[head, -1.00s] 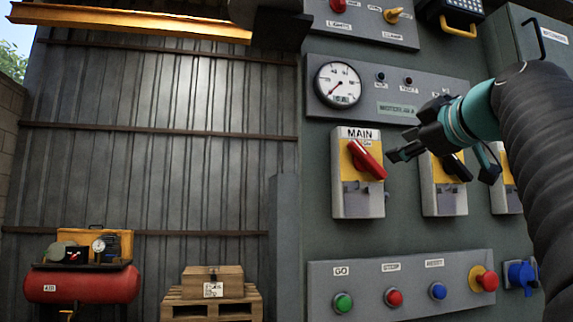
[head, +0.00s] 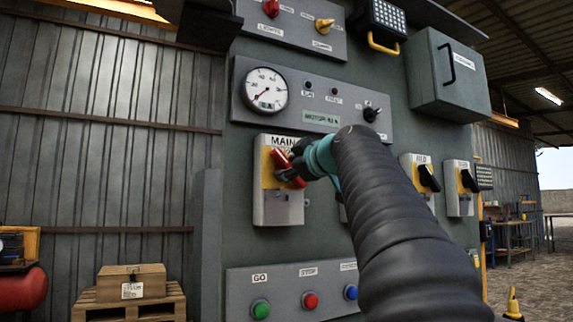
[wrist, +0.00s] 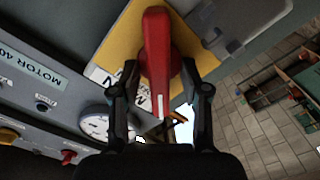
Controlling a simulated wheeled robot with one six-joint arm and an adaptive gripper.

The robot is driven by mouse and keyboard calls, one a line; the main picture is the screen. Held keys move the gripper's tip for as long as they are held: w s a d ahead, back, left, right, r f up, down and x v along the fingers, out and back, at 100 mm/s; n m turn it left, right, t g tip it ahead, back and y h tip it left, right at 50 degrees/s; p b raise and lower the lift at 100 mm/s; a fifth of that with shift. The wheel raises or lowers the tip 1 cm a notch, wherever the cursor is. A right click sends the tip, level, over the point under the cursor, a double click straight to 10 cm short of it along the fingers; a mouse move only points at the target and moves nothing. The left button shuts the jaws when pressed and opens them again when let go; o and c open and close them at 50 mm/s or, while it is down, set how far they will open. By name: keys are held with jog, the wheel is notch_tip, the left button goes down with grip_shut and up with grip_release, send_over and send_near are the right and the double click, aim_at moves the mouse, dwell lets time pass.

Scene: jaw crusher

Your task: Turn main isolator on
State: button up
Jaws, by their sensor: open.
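The main isolator (head: 290,207) is a grey box with a yellow plate, labelled MAIN, on the grey panel. Its red handle (head: 280,158) is tilted, with its upper end to the left, and is partly hidden by my gripper (head: 292,170). In the wrist view the red handle (wrist: 157,50) stands between the two fingers of my gripper (wrist: 160,85). The fingers are open, one on each side of the handle; whether either touches it I cannot tell. The yellow plate (wrist: 122,45) shows behind the handle.
An ammeter (head: 265,90) and a MOTOR label (head: 320,118) are above the isolator. Green, red and blue buttons (head: 310,300) are below. Other black-handled isolators (head: 428,178) are to the right, one mostly behind my arm. A grey cabinet (head: 435,85) juts out at upper right.

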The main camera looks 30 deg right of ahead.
jog(key=shift+w, duration=0.15)
grip_shut()
dwell(0.4)
jog(key=m, duration=0.4)
jog(key=shift+d+m, duration=0.1)
jog(key=shift+m, duration=0.3)
jog(key=m+p, duration=0.1)
jog(key=m, duration=0.3)
jog(key=shift+r+m, duration=0.1)
jog(key=shift+m, duration=0.2)
jog(key=m+p, duration=0.1)
jog(key=m, duration=0.4)
jog(key=shift+d, duration=0.15)
jog(key=shift+m+p, duration=0.6)
jog(key=shift+m, duration=1.2)
